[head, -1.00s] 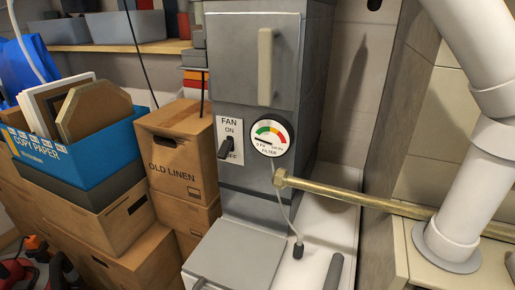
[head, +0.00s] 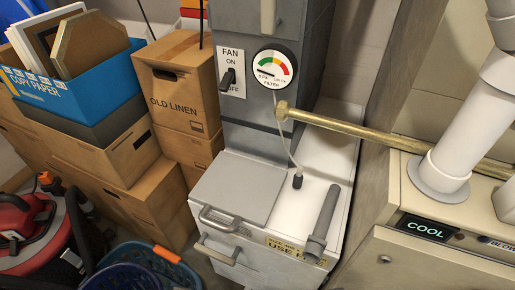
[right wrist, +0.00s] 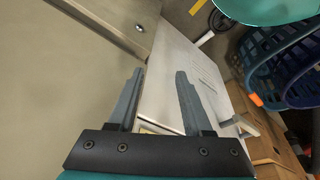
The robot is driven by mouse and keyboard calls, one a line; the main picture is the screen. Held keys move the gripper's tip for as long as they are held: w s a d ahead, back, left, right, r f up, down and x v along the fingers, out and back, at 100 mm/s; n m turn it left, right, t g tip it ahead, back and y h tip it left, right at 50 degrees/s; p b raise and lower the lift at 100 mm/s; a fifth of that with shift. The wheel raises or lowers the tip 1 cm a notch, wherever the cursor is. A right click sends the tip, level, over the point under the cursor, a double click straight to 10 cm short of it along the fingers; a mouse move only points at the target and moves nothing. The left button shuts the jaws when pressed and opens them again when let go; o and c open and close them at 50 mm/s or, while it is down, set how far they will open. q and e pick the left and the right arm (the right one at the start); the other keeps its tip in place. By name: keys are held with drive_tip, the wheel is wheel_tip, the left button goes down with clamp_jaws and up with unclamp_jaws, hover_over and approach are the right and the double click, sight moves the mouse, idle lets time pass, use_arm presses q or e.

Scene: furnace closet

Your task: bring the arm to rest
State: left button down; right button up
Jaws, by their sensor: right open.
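My right gripper (right wrist: 158,105) shows in the right wrist view, its two dark fingers spread apart with nothing between them. Beyond the fingers is a pale cabinet side (right wrist: 195,80). A beige panel (right wrist: 75,65) lies close on the left of that view. Neither gripper shows in the head view. My left gripper is out of sight.
The grey furnace cabinet (head: 240,185) has a fan switch (head: 228,78) and filter gauge (head: 272,69). A brass pipe (head: 370,135) runs right toward white pipes (head: 450,150). Boxes (head: 175,85), a red vacuum (head: 25,235) and a blue basket (head: 140,270) crowd the left.

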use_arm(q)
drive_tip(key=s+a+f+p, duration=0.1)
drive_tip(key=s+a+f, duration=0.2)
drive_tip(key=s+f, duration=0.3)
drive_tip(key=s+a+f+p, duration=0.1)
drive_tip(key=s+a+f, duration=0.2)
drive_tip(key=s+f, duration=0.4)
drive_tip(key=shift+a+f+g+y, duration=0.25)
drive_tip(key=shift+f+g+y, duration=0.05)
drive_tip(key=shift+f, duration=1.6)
use_arm(e)
drive_tip(key=s+d+f, duration=0.3)
drive_tip(key=s+f, duration=0.3)
drive_tip(key=f, duration=0.2)
drive_tip(key=s+d+f, duration=0.3)
drive_tip(key=s+f, duration=0.4)
drive_tip(key=f, duration=0.1)
drive_tip(key=shift+d+f+g+h, duration=0.25)
drive_tip(key=shift+f+g+h, duration=0.05)
drive_tip(key=shift+f, duration=0.1)
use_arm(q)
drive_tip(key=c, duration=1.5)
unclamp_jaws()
